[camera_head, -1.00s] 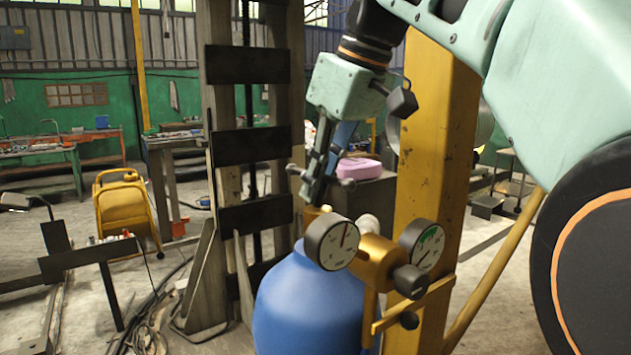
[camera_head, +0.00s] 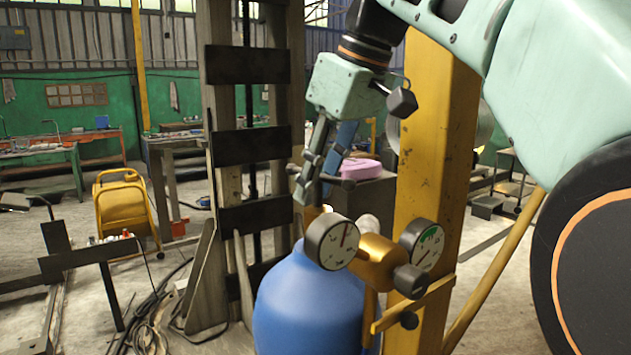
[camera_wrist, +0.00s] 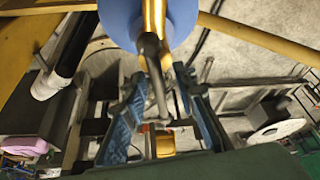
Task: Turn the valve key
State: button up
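The blue gas cylinder (camera_head: 308,305) stands upright with a brass valve body (camera_head: 377,262) and two round gauges on top. In the wrist view a dark grey bar with a rounded end (camera_wrist: 152,50) runs below the brass stem (camera_wrist: 154,18); it looks like the valve key. My gripper (camera_head: 318,193) points down just above and left of the near gauge. In the wrist view my gripper (camera_wrist: 158,75) has its two blue fingers apart, with the bar between them and gaps visible beside it. In the head view my fingers and the gauge largely hide the key.
A yellow post (camera_head: 428,150) stands right behind the valve, with a yellow bracket (camera_head: 413,304) beside it. A dark-slatted column (camera_head: 252,145) stands behind left. A pink case (camera_head: 360,168) sits behind my gripper. Cables lie on the floor left of the cylinder.

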jog(key=shift+r, duration=0.1)
jog(key=shift+v, duration=3.65)
jog(key=shift+d, duration=0.1)
jog(key=shift+s, duration=0.1)
